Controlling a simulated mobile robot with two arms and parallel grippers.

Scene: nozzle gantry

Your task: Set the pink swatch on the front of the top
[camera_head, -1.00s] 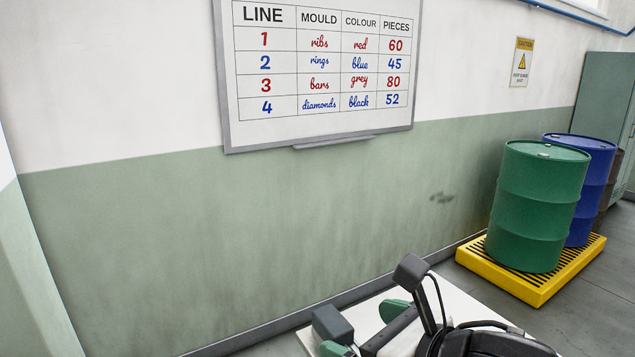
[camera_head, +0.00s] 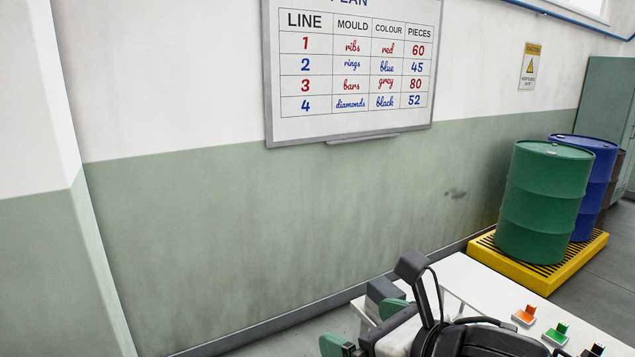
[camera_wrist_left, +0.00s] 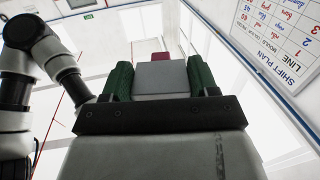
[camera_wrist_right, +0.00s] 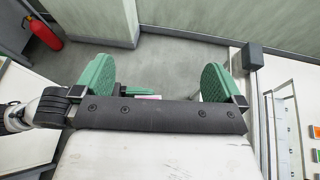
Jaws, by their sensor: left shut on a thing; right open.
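My left gripper (camera_wrist_left: 160,78) is shut on a grey block (camera_wrist_left: 161,77). A pinkish-red part, likely the pink swatch (camera_wrist_left: 160,56), shows beyond the block; I cannot tell how the two join. My left gripper is not visible in the head view. My right gripper (camera_head: 365,326) is open, with green fingers apart and nothing gripped, beside the white table. It also shows in the right wrist view (camera_wrist_right: 159,83). A small pink strip (camera_wrist_right: 148,97) shows beyond its palm edge, mostly hidden; I cannot tell what it belongs to. I cannot identify the top's front.
A white table (camera_head: 482,286) carries orange (camera_head: 525,315), green (camera_head: 556,334) and black (camera_head: 593,350) pieces. A grey box (camera_head: 384,294) is by the table's left end. Green (camera_head: 543,200) and blue (camera_head: 598,185) drums stand on a yellow pallet (camera_head: 553,270). A fire extinguisher (camera_wrist_right: 45,34) stands by the wall.

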